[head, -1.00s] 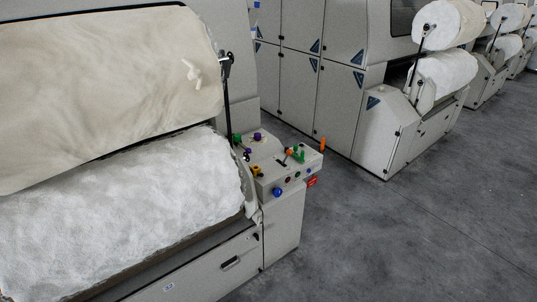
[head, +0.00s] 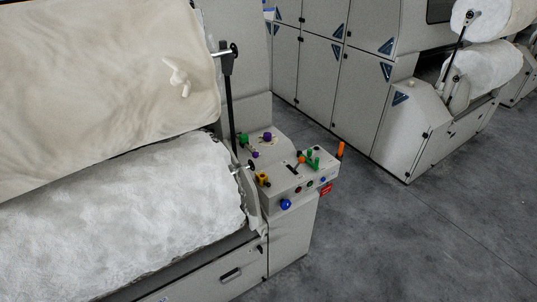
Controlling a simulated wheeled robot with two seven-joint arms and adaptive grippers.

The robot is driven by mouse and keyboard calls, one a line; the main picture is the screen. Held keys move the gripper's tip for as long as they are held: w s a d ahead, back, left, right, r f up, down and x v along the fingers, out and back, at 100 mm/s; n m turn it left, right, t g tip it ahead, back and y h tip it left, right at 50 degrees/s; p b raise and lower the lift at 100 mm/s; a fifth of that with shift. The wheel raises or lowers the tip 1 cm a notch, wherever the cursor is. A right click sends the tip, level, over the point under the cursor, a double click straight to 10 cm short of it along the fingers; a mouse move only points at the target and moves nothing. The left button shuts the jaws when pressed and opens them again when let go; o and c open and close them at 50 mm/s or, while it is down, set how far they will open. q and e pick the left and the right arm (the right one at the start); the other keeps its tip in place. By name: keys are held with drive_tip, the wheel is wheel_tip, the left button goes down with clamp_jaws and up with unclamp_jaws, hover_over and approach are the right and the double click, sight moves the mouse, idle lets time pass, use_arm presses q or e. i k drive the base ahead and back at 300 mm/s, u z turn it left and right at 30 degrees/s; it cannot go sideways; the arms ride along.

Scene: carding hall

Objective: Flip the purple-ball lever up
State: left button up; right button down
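The control panel (head: 285,186) sits at the right end of the near machine. Two small purple parts show on its top: one at the back (head: 267,136) and one nearer the left edge (head: 255,155). At this size I cannot tell for sure which is the ball of the purple-ball lever, or whether its lever is up or down. Neither of my grippers is in view.
Around the purple parts are a green knob (head: 243,139), a yellow part (head: 262,178), green levers (head: 313,158), an orange lever (head: 340,150) and a blue ball (head: 285,204). A black upright bar (head: 229,100) stands left of the panel. Grey floor (head: 400,240) is clear to the right.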

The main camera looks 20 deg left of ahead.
sight(255, 154)
drive_tip(key=u, duration=0.35)
drive_tip(key=i, duration=0.7)
drive_tip(key=u, duration=1)
drive_tip(key=i, duration=0.25)
drive_tip(key=u, duration=0.15)
